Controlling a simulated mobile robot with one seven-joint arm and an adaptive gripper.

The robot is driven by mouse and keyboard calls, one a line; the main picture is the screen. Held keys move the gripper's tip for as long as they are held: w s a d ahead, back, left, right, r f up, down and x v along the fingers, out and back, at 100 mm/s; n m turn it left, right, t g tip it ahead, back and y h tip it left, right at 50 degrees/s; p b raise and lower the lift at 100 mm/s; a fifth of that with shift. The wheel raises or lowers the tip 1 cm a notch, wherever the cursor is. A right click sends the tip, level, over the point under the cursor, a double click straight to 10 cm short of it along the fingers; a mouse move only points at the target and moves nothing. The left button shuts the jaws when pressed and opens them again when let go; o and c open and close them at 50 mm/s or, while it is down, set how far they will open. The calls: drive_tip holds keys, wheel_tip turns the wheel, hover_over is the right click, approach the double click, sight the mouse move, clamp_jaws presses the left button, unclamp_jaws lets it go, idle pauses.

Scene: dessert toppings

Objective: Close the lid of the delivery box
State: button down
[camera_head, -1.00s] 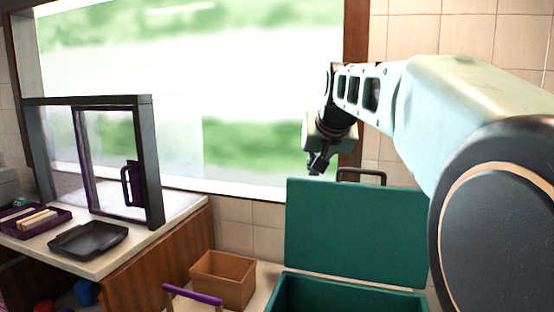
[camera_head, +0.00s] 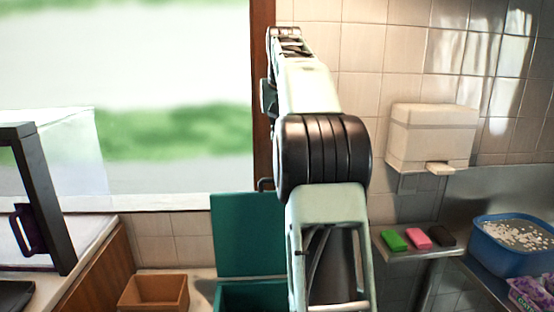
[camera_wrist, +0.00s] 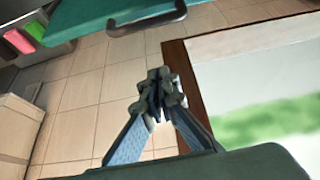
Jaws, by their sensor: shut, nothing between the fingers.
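The delivery box (camera_head: 252,298) is teal and stands on the counter, partly hidden behind my arm. Its lid (camera_head: 247,235) is open and stands upright at the back. A dark handle (camera_head: 264,184) sticks up at the lid's top edge. In the wrist view the teal lid (camera_wrist: 95,14) and its dark handle (camera_wrist: 150,22) lie at the top. My gripper (camera_wrist: 158,80) is shut and empty, with its fingertips apart from the handle and tiled wall behind them. In the head view my arm reaches up above the box, and the fingers cannot be made out.
A brown open box (camera_head: 153,291) stands left of the delivery box. A small shelf (camera_head: 400,255) with green, pink and black blocks is to the right, below a white dispenser (camera_head: 430,138). A blue basin (camera_head: 515,250) stands far right. The window and tiled wall are behind.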

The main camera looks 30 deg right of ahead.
wheel_tip(320, 180, down, 9)
drive_tip(key=d, duration=0.1)
drive_tip(key=shift+b, duration=0.45)
idle(0.5)
drive_tip(key=shift+s+d+f, duration=0.1)
drive_tip(key=shift+f, duration=0.1)
